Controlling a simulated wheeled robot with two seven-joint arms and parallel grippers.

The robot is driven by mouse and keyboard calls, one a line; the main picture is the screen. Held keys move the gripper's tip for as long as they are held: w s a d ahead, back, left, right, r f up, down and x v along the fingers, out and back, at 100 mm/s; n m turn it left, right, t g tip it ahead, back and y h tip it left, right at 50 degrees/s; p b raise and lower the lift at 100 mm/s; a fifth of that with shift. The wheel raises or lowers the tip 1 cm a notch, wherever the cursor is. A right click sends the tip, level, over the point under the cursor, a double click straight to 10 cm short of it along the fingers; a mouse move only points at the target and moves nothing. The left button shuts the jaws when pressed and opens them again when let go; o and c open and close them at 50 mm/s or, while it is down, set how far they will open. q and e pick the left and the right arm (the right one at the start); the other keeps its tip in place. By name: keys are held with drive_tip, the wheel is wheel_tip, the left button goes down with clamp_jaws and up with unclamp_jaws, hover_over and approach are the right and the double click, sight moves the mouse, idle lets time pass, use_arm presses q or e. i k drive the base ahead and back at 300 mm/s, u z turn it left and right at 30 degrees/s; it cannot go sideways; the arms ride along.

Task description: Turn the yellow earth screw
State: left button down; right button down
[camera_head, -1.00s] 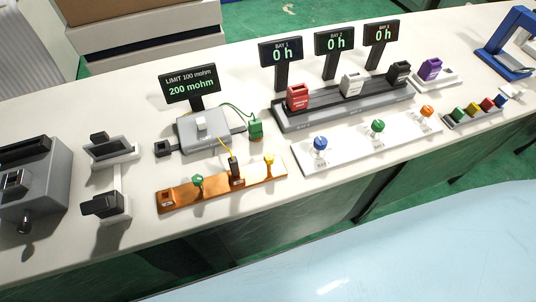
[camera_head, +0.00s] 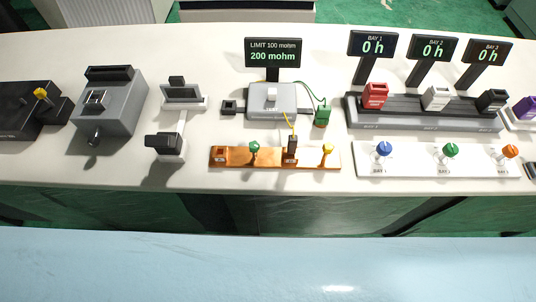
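A yellow screw knob (camera_head: 328,150) stands at the right end of a copper-coloured bar (camera_head: 270,158) near the front of the bench. A green knob (camera_head: 254,147) stands on the same bar to its left. Between them a black probe (camera_head: 292,143) stands upright, with a yellow lead rising from it to the grey tester (camera_head: 277,105). The tester's display (camera_head: 273,52) reads "LIMIT 100 mohm" and "200 mohm". A green clip (camera_head: 322,115) on a green lead rests right of the tester. Neither of my grippers is in view.
A white plate (camera_head: 437,171) with blue, green and orange knobs lies to the right. Behind it a dark rack holds red, white and black blocks under three displays reading "0 h". Grey devices stand left; a black one (camera_head: 20,112) bears another yellow knob.

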sight(327, 147)
drive_tip(key=z, duration=0.3)
drive_tip(key=k, duration=0.95)
drive_tip(key=u, duration=0.25)
